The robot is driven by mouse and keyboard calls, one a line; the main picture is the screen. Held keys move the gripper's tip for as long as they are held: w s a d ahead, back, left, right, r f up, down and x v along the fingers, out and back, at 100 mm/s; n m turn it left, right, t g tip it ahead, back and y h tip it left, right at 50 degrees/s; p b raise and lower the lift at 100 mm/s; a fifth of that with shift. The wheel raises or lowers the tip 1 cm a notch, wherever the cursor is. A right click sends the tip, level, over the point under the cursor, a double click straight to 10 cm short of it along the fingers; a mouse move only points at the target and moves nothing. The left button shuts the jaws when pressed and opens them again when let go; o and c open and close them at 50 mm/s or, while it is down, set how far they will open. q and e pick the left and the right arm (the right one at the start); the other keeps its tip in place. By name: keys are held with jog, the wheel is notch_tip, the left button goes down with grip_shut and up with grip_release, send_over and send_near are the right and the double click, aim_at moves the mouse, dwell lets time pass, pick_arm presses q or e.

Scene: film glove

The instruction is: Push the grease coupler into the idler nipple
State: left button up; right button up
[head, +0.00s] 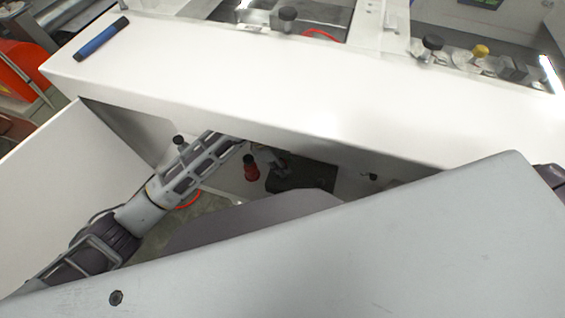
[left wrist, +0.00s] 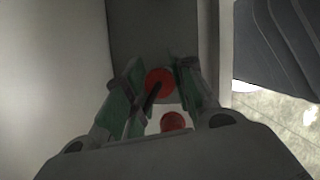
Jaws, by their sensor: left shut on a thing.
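My left gripper (left wrist: 160,78) shows in the left wrist view with green-padded fingers on either side of a red round piece (left wrist: 159,80) and a dark thin rod (left wrist: 148,102). It is shut on this piece, which I take to be the grease coupler. A second red round part (left wrist: 173,121) lies nearer the wrist. In the head view my left arm reaches under the white panel, and the fingertips are not clear there. The idler nipple cannot be made out in either view. My right gripper is not in view.
In the head view, a red knob (head: 251,168) and a dark plate (head: 318,175) sit in the gap between the white panel (head: 300,85) and a grey panel (head: 400,240). The gap is narrow. A blue marker-like object (head: 101,38) lies on the white panel.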

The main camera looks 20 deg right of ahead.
pick_arm(q)
jog(key=shift+r+p, duration=0.5)
jog(key=shift+r, duration=0.75)
grip_shut()
jog(key=shift+r+p, duration=0.4)
jog(key=shift+r, duration=0.95)
